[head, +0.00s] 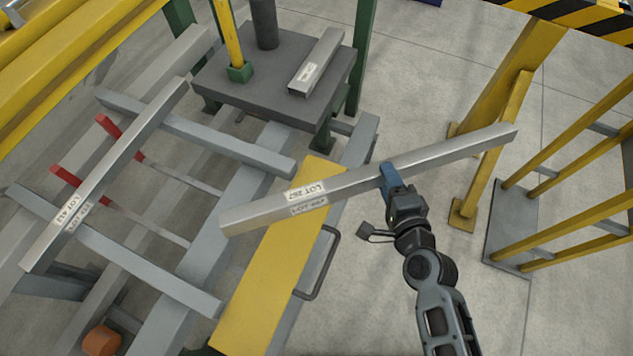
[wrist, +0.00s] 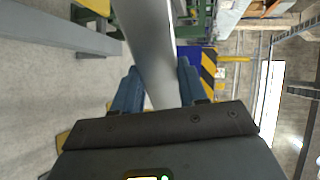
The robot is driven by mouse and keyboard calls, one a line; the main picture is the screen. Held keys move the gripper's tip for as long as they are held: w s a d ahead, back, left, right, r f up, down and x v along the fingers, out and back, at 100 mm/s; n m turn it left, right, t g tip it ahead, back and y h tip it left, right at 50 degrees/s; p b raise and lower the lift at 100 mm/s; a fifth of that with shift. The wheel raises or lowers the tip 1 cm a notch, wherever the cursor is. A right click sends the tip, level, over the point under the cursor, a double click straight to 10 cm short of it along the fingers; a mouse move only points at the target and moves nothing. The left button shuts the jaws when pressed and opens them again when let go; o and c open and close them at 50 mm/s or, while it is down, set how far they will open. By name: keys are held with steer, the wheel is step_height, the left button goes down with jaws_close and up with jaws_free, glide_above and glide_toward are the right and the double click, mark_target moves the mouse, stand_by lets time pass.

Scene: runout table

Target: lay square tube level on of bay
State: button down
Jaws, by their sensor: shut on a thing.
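A long silver square tube (head: 350,185) with a white LOT 267 label is held in the air, slanting up to the right in the head view. My gripper (head: 392,178) is shut on it, right of its middle. In the wrist view the tube (wrist: 152,50) runs away between the blue fingers (wrist: 155,88). Its left end overlaps the yellow plate and grey beam in the picture. Another square tube (head: 110,170) with a LOT label lies across two grey crossbars (head: 200,135) of the bay at left. I cannot tell how high the held tube is above the frame.
A dark table (head: 270,75) at the back holds a short labelled tube piece (head: 317,62). A yellow plate (head: 265,270) with a dark handle lies beside the bay. A yellow post (head: 500,110) and yellow-railed rack (head: 570,190) stand at right. Red-tipped bars (head: 110,126) lie between the crossbars.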

mark_target(316, 189)
steer(key=s+a+n+y+b, duration=0.1)
steer(key=a+y+b, duration=0.1)
steer(key=a, duration=0.3)
steer(key=a+r+n+y+b, duration=0.1)
steer(key=a+n+y+b, duration=0.1)
steer(key=a, duration=0.3)
steer(key=s+a+r+n+g+y+b, duration=0.1)
steer(key=a+y+b, duration=0.1)
steer(key=a, duration=0.3)
steer(key=shift+s+n+b, duration=0.3)
steer(key=shift+n+b, duration=0.1)
steer(key=shift+b, duration=0.35)
steer(key=s+a+r+n+g+y+b, duration=0.2)
steer(key=s+a+y+b, duration=0.1)
steer(key=s+a, duration=0.15)
steer(key=s+a+r+n+g+y+b, duration=0.2)
steer(key=s+a+b, duration=0.15)
steer(key=a, duration=0.25)
steer(key=shift+y, duration=0.7)
steer(key=w, duration=0.2)
steer(key=w+d, duration=0.1)
steer(key=w, duration=0.1)
steer(key=shift+w+f+b, duration=0.2)
steer(key=shift+w+b, duration=0.1)
steer(key=shift+w+a, duration=0.15)
steer(key=shift+w, duration=0.05)
steer(key=shift+a+f+b, duration=2.5)
steer(key=shift+a+f, duration=2.9)
steer(key=shift+a, duration=0.15)
steer(key=shift+f+b, duration=0.5)
